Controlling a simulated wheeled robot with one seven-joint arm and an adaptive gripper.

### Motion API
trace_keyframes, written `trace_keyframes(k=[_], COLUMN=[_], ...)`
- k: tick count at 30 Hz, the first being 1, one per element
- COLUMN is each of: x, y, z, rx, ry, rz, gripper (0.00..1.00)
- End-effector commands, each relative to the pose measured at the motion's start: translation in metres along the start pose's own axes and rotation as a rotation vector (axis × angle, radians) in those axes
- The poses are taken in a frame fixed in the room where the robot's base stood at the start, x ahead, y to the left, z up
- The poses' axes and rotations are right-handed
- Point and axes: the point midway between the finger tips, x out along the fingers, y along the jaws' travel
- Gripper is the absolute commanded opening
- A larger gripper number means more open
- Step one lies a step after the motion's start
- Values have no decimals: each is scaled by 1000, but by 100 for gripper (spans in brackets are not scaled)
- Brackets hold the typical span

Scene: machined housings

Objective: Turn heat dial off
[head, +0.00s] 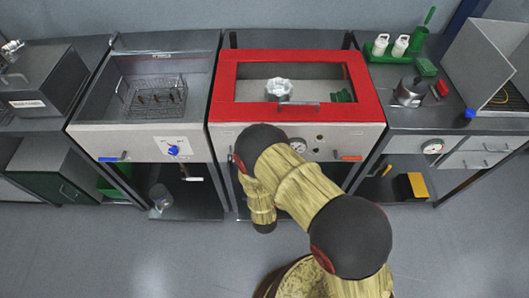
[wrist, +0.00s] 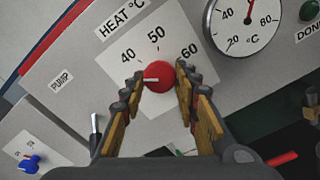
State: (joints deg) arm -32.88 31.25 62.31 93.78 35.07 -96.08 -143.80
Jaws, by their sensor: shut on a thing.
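The red heat dial (wrist: 160,84) is on a white panel under the label HEAT °C, with 40, 50 and 60 printed around it. A short white mark on the dial points left in the wrist view. My gripper (wrist: 161,73) is shut on the dial, one finger on each side. In the head view my arm hides the dial and the gripper. The panel belongs to the red-framed machine (head: 222,92) in the middle of the bench row.
A round °C gauge (wrist: 243,26) sits right of the dial, with a green button (wrist: 308,11) beyond it. A PUMP label (wrist: 62,79) and a dark lever (wrist: 96,132) are to the left. The neighbouring unit has a blue knob (head: 173,151). Open floor lies in front.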

Motion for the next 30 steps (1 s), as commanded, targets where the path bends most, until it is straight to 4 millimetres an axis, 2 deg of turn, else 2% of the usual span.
trace_keyframes(k=[7,15,30], x=[-1,-1,-1], y=[0,-1,-3], z=[0,1,0], rx=[-232,-409,-564], ry=[5,6,6], rz=[0,0,0], gripper=[6,6,6])
